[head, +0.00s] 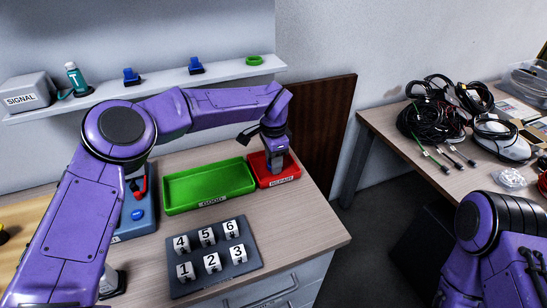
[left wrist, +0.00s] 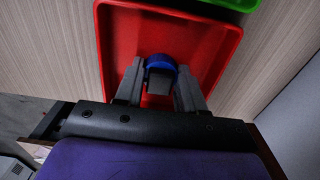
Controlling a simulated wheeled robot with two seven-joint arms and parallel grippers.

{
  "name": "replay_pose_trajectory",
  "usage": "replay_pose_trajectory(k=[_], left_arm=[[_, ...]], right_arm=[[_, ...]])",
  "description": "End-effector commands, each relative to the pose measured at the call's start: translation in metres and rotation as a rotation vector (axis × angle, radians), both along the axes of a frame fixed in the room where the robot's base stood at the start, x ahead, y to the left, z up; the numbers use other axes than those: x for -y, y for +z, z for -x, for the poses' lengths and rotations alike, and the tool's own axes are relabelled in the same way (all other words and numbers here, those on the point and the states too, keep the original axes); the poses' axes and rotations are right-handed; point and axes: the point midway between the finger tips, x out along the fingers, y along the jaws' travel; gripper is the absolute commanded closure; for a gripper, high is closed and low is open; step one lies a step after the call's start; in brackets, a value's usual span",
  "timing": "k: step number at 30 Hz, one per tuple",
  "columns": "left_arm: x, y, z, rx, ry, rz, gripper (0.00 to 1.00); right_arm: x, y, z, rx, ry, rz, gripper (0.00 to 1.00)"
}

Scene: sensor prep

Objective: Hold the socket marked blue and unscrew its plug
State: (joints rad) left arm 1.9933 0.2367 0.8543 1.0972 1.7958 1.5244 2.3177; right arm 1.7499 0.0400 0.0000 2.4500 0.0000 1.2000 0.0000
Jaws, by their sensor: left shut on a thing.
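My left gripper (head: 276,165) reaches down into the red tray (head: 262,181) labelled for repair, at the right of the bench. In the left wrist view the two fingers of the left gripper (left wrist: 160,90) are shut on a piece with a round blue end (left wrist: 161,62) and a grey body. It is inside the outline of the red tray (left wrist: 225,25); whether it touches the tray floor I cannot tell. Whether this piece is the socket or its plug I cannot tell. My right arm shows at the lower right in the head view, but its gripper is out of view.
A green tray (head: 208,207) stands left of the red one. A dark panel of numbered blocks (head: 212,262) lies in front. A blue device (head: 138,212) with a red part is at left. The shelf (head: 170,86) holds blue pieces and a green ring (head: 253,60).

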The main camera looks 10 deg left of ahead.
Motion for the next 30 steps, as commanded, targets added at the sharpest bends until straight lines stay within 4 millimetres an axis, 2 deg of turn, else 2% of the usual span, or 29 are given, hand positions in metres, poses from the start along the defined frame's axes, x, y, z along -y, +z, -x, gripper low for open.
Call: replay_pose_trajectory(k=[9, 10, 12, 19, 21, 23, 30], left_arm=[[0.000, -0.004, 0.000, 0.002, 0.001, 0.001, 0.98], [0.000, -0.003, 0.000, 0.002, 0.001, 0.001, 0.58], [0.000, -0.002, 0.000, 0.002, 0.001, 0.001, 0.36], [0.000, -0.001, 0.000, 0.001, 0.001, 0.000, 0.36], [0.000, 0.005, 0.000, 0.002, 0.001, 0.001, 0.36], [0.000, 0.009, -0.001, 0.005, 0.002, 0.002, 0.36], [0.000, 0.070, -0.001, 0.007, 0.004, 0.002, 0.36]], right_arm=[[0.000, -0.006, 0.000, 0.000, 0.000, 0.000, 0.28], [0.000, -0.005, 0.000, 0.000, 0.000, 0.000, 0.28], [0.000, -0.004, 0.000, 0.000, 0.000, 0.000, 0.28], [0.000, -0.003, 0.000, 0.000, 0.000, 0.000, 0.28], [0.000, 0.003, 0.000, 0.000, 0.000, 0.000, 0.28], [0.000, -0.002, 0.000, 0.000, 0.000, 0.000, 0.28], [0.000, -0.012, 0.000, 0.000, 0.000, 0.000, 0.28]])
